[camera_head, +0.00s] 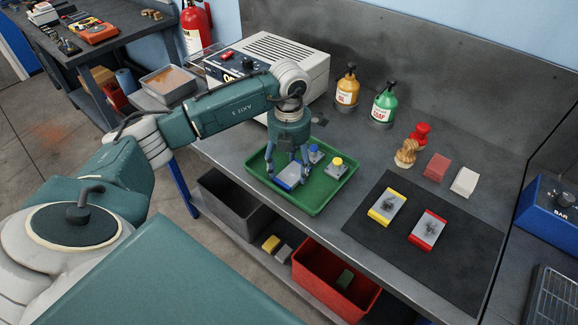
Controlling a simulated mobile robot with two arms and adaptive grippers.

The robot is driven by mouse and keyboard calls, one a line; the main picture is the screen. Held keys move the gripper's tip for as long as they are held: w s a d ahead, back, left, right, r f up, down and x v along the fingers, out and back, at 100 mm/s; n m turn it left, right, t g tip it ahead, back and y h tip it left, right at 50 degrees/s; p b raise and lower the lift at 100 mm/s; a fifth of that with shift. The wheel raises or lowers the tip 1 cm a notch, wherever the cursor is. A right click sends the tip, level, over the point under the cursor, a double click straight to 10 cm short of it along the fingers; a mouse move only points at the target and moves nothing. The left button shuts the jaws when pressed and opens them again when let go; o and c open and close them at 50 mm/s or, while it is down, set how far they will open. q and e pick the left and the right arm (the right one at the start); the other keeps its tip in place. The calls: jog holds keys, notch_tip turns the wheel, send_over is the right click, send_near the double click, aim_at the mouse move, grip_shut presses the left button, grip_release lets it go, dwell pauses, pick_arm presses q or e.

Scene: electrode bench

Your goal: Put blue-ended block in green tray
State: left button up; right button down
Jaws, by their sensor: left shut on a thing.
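The blue-ended block (287,181) shows grey-white on top with a blue edge. It is within the outline of the green tray (312,203), at the tray's left part. My left gripper (291,172) reaches down from above and is shut on this block. The fingers hide part of its top. I cannot tell whether the block rests on the tray floor or is held just above it. The tray also holds a grey piece with a blue knob (315,151) and one with a yellow knob (337,163). My right gripper is not in view.
A dark mat (425,262) to the right holds a yellow-ended block (387,207) and a red-ended block (428,230). Amber (347,88) and green (384,103) bottles stand behind the tray, near a pale machine (290,52). A red bin (328,290) is below the bench.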

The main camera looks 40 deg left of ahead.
aim_at(289, 171)
pick_arm(q)
jog(key=o, duration=1.9)
jog(key=shift+r, duration=0.4)
notch_tip(289, 171, up, 11)
jog(key=b, duration=0.3)
jog(key=shift+r, duration=0.2)
